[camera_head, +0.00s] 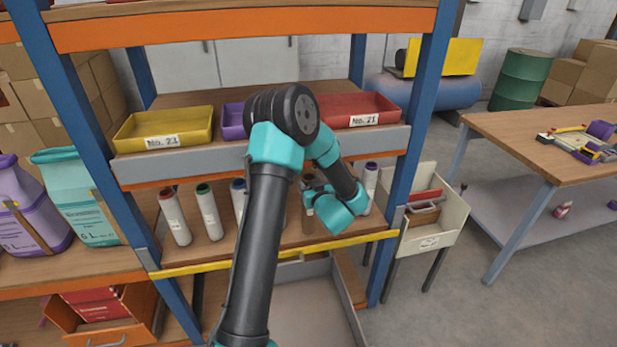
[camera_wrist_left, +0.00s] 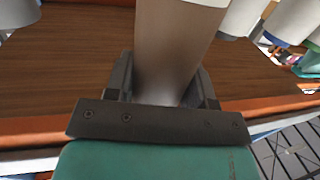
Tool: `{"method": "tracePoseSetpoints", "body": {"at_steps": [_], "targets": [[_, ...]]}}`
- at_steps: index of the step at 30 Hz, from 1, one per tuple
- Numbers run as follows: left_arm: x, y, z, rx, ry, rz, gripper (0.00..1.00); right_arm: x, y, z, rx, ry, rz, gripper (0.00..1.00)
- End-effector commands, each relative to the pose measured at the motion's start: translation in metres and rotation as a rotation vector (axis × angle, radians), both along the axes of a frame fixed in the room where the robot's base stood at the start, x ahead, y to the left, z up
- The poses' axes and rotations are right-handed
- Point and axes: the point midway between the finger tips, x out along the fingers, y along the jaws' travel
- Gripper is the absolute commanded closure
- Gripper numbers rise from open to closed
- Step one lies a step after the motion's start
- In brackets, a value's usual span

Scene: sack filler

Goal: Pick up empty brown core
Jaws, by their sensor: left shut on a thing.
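The brown core (camera_wrist_left: 172,55) stands large in the left wrist view, a plain grey-brown cylinder with a pale upper edge. My left gripper (camera_wrist_left: 165,88) is shut around it, one dark finger on each side, above the wooden shelf board (camera_wrist_left: 60,75). In the head view my left gripper (camera_head: 312,187) is at the shelf's row of spools, and a narrow brown part of the core (camera_head: 308,217) shows beside it. My own arm hides much of the core there. I cannot tell whether its base touches the board. My right gripper is in neither view.
Spools with a red top (camera_head: 174,216), a green top (camera_head: 209,211) and a purple top (camera_head: 369,186) stand along the same shelf. A yellow bin (camera_head: 165,128) and a red bin (camera_head: 352,106) sit above. Blue posts (camera_head: 408,165) flank the shelf.

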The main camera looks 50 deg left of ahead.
Motion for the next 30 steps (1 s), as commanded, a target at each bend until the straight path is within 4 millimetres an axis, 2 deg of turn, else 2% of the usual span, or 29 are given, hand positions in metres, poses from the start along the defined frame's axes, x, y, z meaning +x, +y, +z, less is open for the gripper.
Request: {"method": "tracePoseSetpoints", "body": {"at_steps": [1,6,12,30], "targets": [[-0.008,-0.011,0.002,0.000,0.002,-0.004,0.85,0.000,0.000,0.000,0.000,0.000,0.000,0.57],[-0.033,-0.038,0.005,0.000,0.001,-0.003,0.85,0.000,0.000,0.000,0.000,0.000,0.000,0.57],[-0.048,-0.056,0.007,0.000,0.000,-0.002,0.85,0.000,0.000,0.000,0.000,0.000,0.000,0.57],[-0.052,-0.059,0.007,0.001,0.000,0.000,0.85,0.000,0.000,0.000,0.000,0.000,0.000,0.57]]}}
